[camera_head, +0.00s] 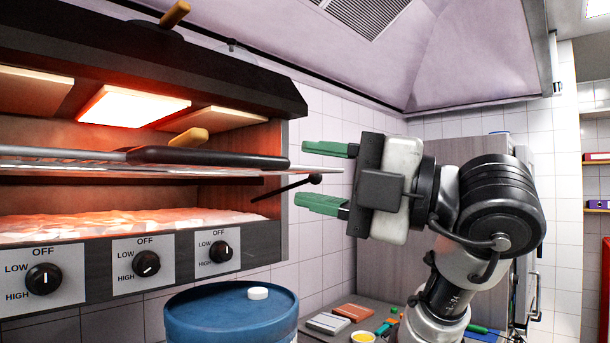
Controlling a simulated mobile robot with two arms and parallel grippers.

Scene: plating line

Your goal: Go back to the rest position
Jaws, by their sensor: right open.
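My right gripper (322,176) is open, with its two green fingers apart and nothing between them. It points left toward the grill's right end. A grill (266,245) with a glowing heater stands at the left. The grill's black lever with a round knob (315,179) and the tip of its rack show close to the fingers; I cannot tell whether they touch. My left gripper is not in view.
A blue drum (232,318) with a small white round piece (258,293) on top stands below the grill. A counter with small boxes (354,312) and a yellow cup (362,337) lies under my right arm. A hood (470,60) hangs above.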

